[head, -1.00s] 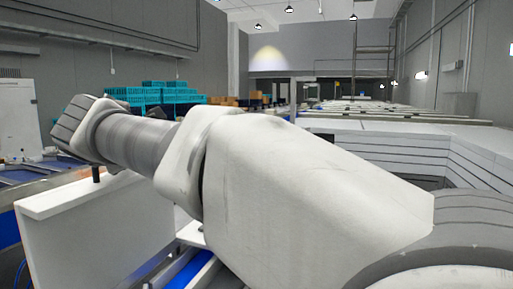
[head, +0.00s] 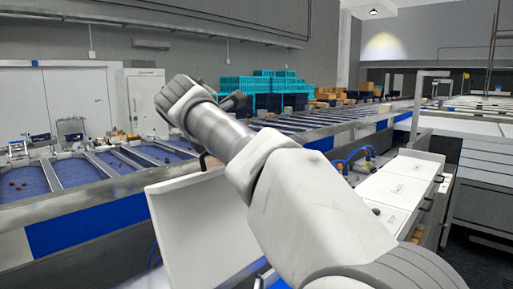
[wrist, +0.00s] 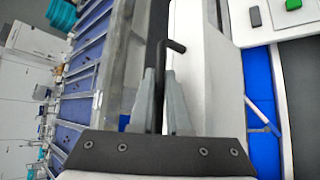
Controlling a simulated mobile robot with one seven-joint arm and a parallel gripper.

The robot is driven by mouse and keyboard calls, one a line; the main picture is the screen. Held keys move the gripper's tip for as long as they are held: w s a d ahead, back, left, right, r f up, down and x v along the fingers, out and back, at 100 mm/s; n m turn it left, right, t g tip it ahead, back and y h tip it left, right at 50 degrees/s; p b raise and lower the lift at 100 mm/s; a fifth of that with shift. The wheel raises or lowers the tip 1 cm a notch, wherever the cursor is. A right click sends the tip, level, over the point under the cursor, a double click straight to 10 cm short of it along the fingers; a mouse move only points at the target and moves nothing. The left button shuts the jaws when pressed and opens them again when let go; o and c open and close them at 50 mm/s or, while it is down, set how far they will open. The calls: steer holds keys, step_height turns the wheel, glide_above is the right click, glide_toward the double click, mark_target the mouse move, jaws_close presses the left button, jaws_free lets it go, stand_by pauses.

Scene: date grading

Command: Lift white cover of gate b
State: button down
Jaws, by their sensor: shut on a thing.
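A white cover panel (head: 200,228) stands up tilted beside the blue-sided conveyor in the head view. It also fills the upper middle of the wrist view (wrist: 203,75). My gripper (wrist: 164,75) is shut on a black bent handle (wrist: 176,46) at the cover's edge. In the head view the handle (head: 203,161) shows as a small dark piece at the panel's top edge. I cannot read a gate letter on the panel.
Closed white covers (head: 405,182) with small labels lie to the right of my arm, with blue hoses (head: 357,156) behind them. A long conveyor with blue lanes (head: 85,170) runs along the left and back. Teal crates (head: 265,95) stand stacked behind it.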

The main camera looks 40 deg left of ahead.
steer(key=shift+a+f, duration=0.2)
steer(key=shift+a, duration=0.45)
steer(key=shift+f, duration=0.1)
steer(key=c, duration=0.9)
jaws_free()
steer(key=v, duration=1.7)
steer(key=shift+s+a+r, duration=0.15)
steer(key=shift+s+r, duration=0.05)
steer(key=shift+r, duration=0.25)
